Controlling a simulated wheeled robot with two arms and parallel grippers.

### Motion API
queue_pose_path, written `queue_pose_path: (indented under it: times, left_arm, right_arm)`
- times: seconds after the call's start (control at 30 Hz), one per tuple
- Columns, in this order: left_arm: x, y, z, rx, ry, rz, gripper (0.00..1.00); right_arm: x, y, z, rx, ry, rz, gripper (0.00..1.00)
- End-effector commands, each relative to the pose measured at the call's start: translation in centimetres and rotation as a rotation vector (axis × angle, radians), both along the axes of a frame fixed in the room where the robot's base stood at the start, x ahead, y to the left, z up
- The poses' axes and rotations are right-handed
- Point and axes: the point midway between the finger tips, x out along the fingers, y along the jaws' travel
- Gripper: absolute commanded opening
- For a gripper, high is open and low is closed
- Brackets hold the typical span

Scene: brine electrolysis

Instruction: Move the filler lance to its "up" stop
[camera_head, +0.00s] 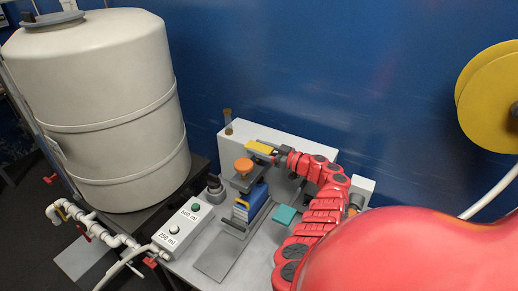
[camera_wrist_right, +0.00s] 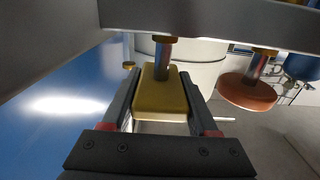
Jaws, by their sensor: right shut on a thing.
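My right gripper (camera_head: 272,153) reaches in from the right over the filling machine and is shut on a yellow block-shaped handle (camera_head: 258,147). In the right wrist view the yellow handle (camera_wrist_right: 160,98) sits between the two fingers of my right gripper (camera_wrist_right: 160,90), with a brass-collared metal rod (camera_wrist_right: 162,55) at its far end. I take this handle to be the filler lance's; the lance's tip is hidden. An orange round knob (camera_head: 243,165) stands just beside it and also shows in the right wrist view (camera_wrist_right: 247,93), apart from the fingers. My left gripper is not in view.
A blue container (camera_head: 257,198) stands below the orange knob. A teal block (camera_head: 285,214) lies to its right. A control box (camera_head: 183,226) with green and white buttons is at the left. A large white tank (camera_head: 100,100) stands far left, and a blue wall (camera_head: 320,70) is behind.

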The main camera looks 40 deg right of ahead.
Motion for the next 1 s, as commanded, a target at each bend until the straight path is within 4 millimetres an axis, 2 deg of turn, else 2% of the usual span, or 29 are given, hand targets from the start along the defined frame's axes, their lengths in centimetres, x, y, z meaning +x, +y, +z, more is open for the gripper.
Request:
queue_pose_path:
  times: [0.03, 0.2, 0.53, 0.57, 0.6, 0.7, 1.0]
  left_arm:
    - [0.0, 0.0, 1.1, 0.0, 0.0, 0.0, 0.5]
    - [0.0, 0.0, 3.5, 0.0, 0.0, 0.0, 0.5]
    - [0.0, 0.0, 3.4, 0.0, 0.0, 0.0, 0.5]
    - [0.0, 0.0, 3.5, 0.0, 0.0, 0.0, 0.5]
    - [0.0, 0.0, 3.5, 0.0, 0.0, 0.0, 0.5]
    - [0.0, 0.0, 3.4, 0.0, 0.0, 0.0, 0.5]
    - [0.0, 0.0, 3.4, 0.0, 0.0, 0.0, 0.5]
  right_arm:
    - [0.0, 0.0, 1.3, 0.0, -0.001, 0.0, 0.0]
    - [0.0, -0.1, 4.2, 0.002, -0.002, -0.001, 0.0]
    - [0.1, -0.1, 4.5, 0.0, -0.007, -0.001, 0.0]
    - [0.1, -0.1, 4.5, 0.0, -0.008, -0.001, 0.63]
    - [0.1, -0.1, 4.5, 0.0, -0.008, -0.001, 0.71]
    - [0.1, -0.1, 4.4, 0.001, -0.006, -0.001, 0.89]
    - [0.0, -0.1, 4.2, 0.001, -0.002, -0.001, 0.9]
